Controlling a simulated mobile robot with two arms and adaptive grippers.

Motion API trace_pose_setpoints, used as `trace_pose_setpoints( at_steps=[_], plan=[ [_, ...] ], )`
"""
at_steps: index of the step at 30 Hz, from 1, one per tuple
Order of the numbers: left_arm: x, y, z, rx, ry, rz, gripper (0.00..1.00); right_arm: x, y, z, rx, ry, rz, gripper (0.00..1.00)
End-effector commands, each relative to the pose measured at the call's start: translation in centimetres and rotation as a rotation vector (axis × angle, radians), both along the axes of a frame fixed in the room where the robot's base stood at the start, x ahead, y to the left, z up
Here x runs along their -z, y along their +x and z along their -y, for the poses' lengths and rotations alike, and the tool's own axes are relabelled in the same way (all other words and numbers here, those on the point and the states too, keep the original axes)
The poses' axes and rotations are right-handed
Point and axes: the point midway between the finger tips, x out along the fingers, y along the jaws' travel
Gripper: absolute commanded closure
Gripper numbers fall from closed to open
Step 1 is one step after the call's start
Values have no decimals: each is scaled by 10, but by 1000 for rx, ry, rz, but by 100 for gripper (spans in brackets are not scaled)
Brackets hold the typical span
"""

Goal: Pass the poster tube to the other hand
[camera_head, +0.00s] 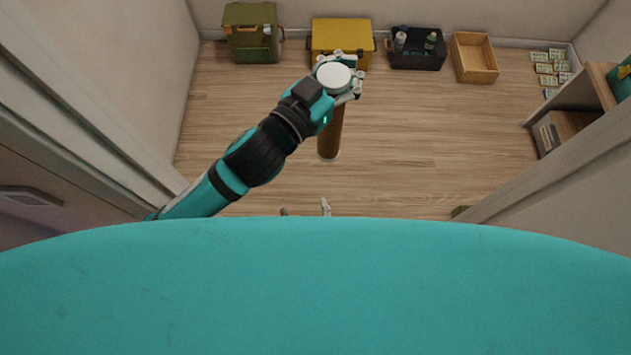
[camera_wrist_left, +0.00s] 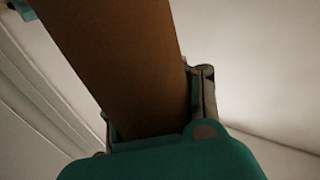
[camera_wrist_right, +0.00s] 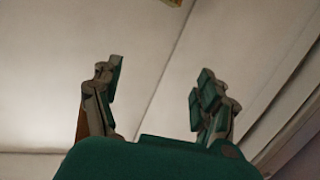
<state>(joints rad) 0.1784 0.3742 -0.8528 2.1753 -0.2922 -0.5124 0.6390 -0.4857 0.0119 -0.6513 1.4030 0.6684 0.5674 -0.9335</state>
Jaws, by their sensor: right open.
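The brown poster tube (camera_head: 331,135) hangs below my left gripper (camera_head: 338,85) in the head view, its pale-rimmed end toward me. In the left wrist view the tube (camera_wrist_left: 125,65) runs between the fingers of my left gripper (camera_wrist_left: 160,110), which is shut on it. My right gripper (camera_head: 306,209) shows only as fingertips above my teal body, nearer than the tube's end and apart from it. In the right wrist view my right gripper (camera_wrist_right: 160,95) is open with nothing between its fingers. A brown sliver (camera_wrist_right: 82,122) shows beside its left finger; I cannot tell what it is.
Along the back wall stand a green box (camera_head: 251,34), a yellow box (camera_head: 342,38), a dark bin with bottles (camera_head: 417,60) and a wooden crate (camera_head: 475,58). Small packets (camera_head: 552,68) lie at the back right. A shelf unit (camera_head: 580,115) stands right. The middle floor is clear.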

Motion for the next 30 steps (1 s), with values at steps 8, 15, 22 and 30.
trace_pose_setpoints(
  at_steps=[8,15,22,30],
  plan=[
    [0,0,0,0,-1,1,100,-141,3,2,286,103,191,25],
    [0,0,0,0,-1,1,100,-187,-4,21,447,130,186,25],
    [0,0,0,0,-1,1,100,-191,18,27,464,129,186,25],
    [0,0,0,0,-1,1,100,-191,70,34,461,129,187,25]
  ],
)
